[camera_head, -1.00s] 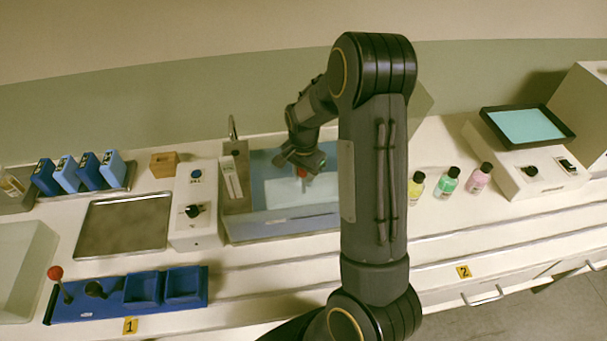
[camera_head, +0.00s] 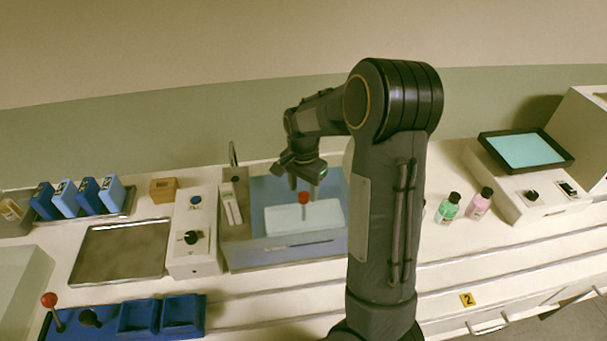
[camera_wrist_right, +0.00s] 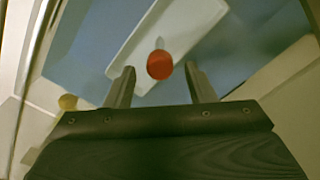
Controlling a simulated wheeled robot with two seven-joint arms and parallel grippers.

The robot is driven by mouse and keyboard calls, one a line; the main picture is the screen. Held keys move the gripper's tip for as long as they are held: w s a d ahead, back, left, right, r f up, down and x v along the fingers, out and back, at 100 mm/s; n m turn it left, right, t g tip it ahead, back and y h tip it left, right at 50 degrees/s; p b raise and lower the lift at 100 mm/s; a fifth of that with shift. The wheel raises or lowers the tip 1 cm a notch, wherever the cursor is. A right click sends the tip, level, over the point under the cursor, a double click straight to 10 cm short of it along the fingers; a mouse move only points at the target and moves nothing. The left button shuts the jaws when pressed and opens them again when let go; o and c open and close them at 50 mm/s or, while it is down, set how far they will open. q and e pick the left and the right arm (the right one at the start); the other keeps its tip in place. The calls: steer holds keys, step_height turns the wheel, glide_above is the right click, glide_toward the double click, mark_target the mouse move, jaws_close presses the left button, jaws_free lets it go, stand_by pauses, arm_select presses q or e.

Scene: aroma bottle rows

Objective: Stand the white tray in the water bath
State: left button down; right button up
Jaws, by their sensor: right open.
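The white tray (camera_head: 325,217) with a red ball knob (camera_head: 303,198) on it sits inside the blue-walled water bath (camera_head: 290,250). It also shows in the right wrist view as a white slab (camera_wrist_right: 190,28) with the red knob (camera_wrist_right: 160,65). My right gripper (camera_head: 301,183) is above the tray, just over the knob. Its two fingers (camera_wrist_right: 160,88) are apart, with the knob seen between and beyond them, and it holds nothing. My left gripper is not in view.
Left of the bath stand a control box (camera_head: 195,240) and a metal plate (camera_head: 120,252). A blue rack (camera_head: 130,318) with a red-knobbed lever (camera_head: 50,300) is at front left. Green (camera_head: 447,208) and pink (camera_head: 480,203) bottles stand right of my arm.

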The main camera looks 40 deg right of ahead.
step_height(320, 180, up, 5)
steer(key=shift+f, duration=0.1)
steer(key=shift+s+r, duration=0.1)
steer(key=shift+r, duration=0.55)
steer(key=s+a+r+n+t+y, duration=0.2)
steer(key=s+a+n, duration=0.4)
steer(key=s+a, duration=0.2)
steer(key=s+a+r+n+t+y, duration=0.1)
steer(key=s+a+r+n+t, duration=0.2)
steer(key=s+a+n, duration=0.4)
steer(key=shift+s+a+r+t+y, duration=0.25)
steer(key=shift+s+a, duration=0.6)
steer(key=shift+s, duration=2.05)
steer(key=shift+f, duration=0.1)
